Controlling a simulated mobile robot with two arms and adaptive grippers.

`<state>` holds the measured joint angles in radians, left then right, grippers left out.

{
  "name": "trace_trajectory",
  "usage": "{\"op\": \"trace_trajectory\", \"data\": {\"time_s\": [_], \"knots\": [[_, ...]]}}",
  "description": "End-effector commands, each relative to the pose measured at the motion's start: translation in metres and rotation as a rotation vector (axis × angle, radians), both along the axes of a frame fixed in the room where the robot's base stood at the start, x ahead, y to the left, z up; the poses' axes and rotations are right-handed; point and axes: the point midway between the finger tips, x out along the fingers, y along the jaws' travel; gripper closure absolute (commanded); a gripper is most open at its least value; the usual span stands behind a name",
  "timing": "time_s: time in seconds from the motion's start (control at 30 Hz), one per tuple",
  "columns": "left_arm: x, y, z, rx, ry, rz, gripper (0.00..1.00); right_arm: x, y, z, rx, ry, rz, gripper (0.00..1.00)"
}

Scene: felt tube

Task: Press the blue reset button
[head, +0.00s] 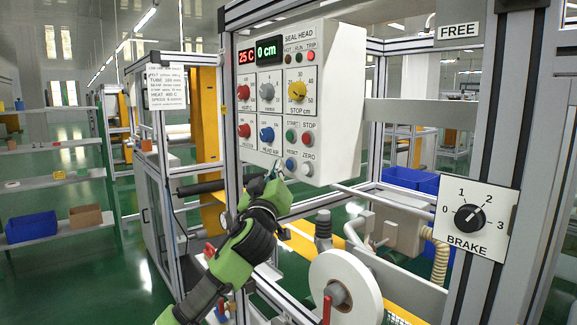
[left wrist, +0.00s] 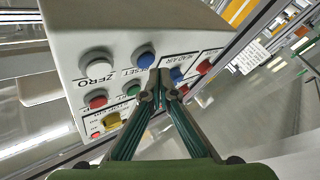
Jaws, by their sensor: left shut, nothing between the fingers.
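The blue reset button (head: 290,164) is on the lower part of the white SEAL HEAD panel (head: 340,120), below the green START button (head: 291,135) and left of the white ZERO button (head: 307,169). In the left wrist view the blue reset button (left wrist: 145,57) shows just above and left of my fingertips. My left gripper (head: 274,171) is shut and empty, its tips close to the panel's lower edge, left of the button. In the left wrist view the shut fingertips (left wrist: 159,82) appear between the reset button and the blue HEAD AIR knob (left wrist: 177,75). Contact cannot be told. My right gripper is out of view.
The red STOP button (head: 308,137) and yellow knob (head: 297,91) are on the same panel. A BRAKE dial (head: 469,217) is on the right post. A white reel (head: 345,287) stands below. Metal frame posts flank the panel.

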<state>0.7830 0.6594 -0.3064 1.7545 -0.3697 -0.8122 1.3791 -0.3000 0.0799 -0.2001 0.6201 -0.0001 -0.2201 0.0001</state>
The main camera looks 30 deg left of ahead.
Motion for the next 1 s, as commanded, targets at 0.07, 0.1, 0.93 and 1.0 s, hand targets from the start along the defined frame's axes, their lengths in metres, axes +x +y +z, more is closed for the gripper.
{"op": "trace_trajectory", "data": {"time_s": [0.07, 0.1, 0.93, 1.0], "knots": [[0.0, 0.0, 0.0, 0.0, 0.0, 0.0, 1.0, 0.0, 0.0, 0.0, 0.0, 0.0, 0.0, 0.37], [0.0, 0.0, 0.0, 0.0, 0.0, 0.0, 1.0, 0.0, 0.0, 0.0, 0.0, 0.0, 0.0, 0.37], [0.01, -0.004, 0.0, -0.001, 0.0, 0.0, 1.0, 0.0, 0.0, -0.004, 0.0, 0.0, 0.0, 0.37], [0.01, -0.004, 0.0, -0.001, 0.0, 0.001, 1.0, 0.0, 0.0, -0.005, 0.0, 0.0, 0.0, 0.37]]}}
